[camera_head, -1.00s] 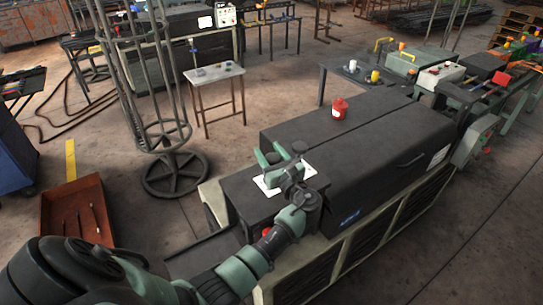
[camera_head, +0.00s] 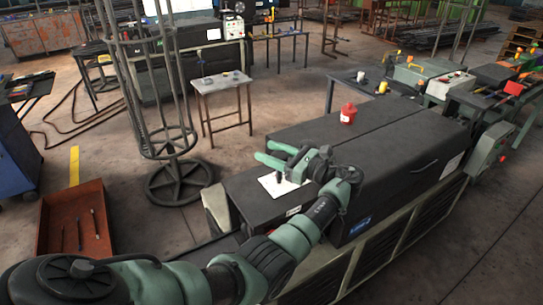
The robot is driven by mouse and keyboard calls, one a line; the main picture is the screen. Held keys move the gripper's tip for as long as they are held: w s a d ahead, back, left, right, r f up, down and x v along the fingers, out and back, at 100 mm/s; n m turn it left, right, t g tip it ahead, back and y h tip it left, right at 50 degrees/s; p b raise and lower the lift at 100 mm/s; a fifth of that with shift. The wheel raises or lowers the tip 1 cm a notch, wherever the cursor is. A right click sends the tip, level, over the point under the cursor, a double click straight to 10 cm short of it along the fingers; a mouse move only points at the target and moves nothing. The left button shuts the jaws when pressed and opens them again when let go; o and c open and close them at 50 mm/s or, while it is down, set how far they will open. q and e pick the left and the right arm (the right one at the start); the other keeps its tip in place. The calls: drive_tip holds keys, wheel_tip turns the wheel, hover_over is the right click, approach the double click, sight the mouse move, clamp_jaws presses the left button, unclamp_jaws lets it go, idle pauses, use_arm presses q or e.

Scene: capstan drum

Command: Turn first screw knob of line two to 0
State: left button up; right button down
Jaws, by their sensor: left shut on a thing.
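My left gripper (camera_head: 268,153), with green fingers, is over the white panel (camera_head: 271,187) on top of the dark machine cabinet. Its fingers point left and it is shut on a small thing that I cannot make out. A small dark upright shape (camera_head: 279,177) stands at the panel, just below the fingers in the picture. The separate screw knobs and their lines are too small or hidden to tell, and the gripper and wrist cover part of the panel. My right gripper is not in view.
A red canister (camera_head: 348,114) stands on the dark cabinet (camera_head: 395,150) behind the panel. A wire drum stand (camera_head: 178,181) and a small table (camera_head: 222,84) are to the left. A rust-red tray (camera_head: 47,225) with several tools is at the lower left.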

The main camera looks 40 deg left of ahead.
sight(287, 159)
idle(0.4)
use_arm(q)
drive_tip(key=o, duration=1.4)
drive_tip(key=shift+d, duration=0.4)
drive_tip(key=d, duration=0.2)
drive_tip(key=d+b, duration=0.1)
drive_tip(key=d, duration=0.1)
drive_tip(key=d+b, duration=0.1)
drive_tip(key=d, duration=0.2)
drive_tip(key=shift+w, duration=0.25)
